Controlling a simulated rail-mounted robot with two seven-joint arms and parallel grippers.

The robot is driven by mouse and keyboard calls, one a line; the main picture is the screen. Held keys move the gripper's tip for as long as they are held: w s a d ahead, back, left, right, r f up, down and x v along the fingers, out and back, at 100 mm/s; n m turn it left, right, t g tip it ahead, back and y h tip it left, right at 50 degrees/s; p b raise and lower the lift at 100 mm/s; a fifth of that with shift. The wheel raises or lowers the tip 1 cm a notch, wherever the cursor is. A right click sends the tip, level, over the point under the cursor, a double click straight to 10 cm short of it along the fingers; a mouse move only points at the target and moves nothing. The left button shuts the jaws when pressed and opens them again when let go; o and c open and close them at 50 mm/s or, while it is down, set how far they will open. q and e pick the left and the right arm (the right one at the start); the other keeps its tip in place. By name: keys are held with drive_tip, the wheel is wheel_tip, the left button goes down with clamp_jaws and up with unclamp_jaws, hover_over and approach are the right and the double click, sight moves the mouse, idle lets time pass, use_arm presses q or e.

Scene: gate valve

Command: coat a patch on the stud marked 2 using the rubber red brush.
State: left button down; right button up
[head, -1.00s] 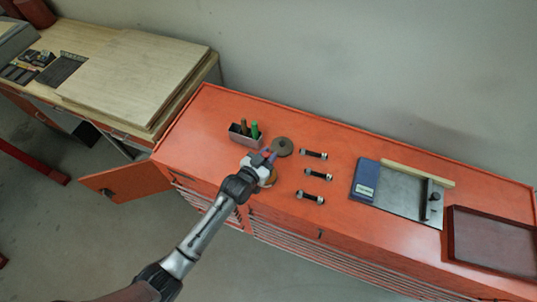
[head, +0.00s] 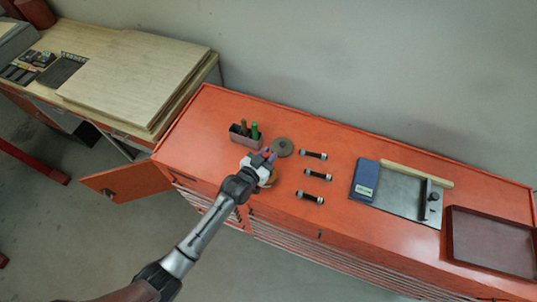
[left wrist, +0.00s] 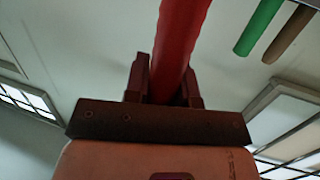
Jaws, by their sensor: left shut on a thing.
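My left gripper (head: 264,159) is shut on the red brush. The red handle (left wrist: 180,40) stands between the two fingers in the left wrist view; its bristle end is not visible. In the head view the gripper is over the left part of the orange cabinet top, just in front of the brush holder. Three dark studs with light ends lie in a column to its right: a far one (head: 313,155), a middle one (head: 317,175) and a near one (head: 310,197). Their number marks are too small to read. My right gripper is not in view.
A holder (head: 240,139) with a green handle (head: 255,131) and a brown one stands behind the gripper. A grey disc (head: 282,147) lies beside it. A round tan thing is partly hidden under the gripper. A blue box (head: 364,180), grey plate and dark tray (head: 490,243) lie right.

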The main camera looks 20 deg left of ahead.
use_arm(q)
wheel_tip(320, 180, up, 7)
drive_tip(key=p, duration=0.5)
drive_tip(key=shift+f+p, duration=0.2)
drive_tip(key=shift+p, duration=0.2)
idle(0.4)
drive_tip(key=shift+s+f, duration=0.25)
drive_tip(key=shift+f, duration=0.9)
drive_tip(key=shift+s+d+r, duration=0.1)
drive_tip(key=shift+s+r, duration=0.1)
drive_tip(key=shift+s, duration=0.1)
wheel_tip(320, 180, up, 15)
drive_tip(key=s+a+n+y, duration=0.2)
drive_tip(key=s, duration=0.1)
wheel_tip(320, 180, up, 13)
drive_tip(key=n+y, duration=0.1)
drive_tip(key=y, duration=0.1)
hover_over(268, 154)
drive_tip(key=s+a, duration=0.5)
drive_tip(key=s, duration=0.3)
drive_tip(key=shift+w+d+t, duration=0.15)
drive_tip(key=shift+d+t, duration=0.1)
drive_tip(key=shift+t, duration=0.05)
drive_tip(key=shift+f, duration=0.1)
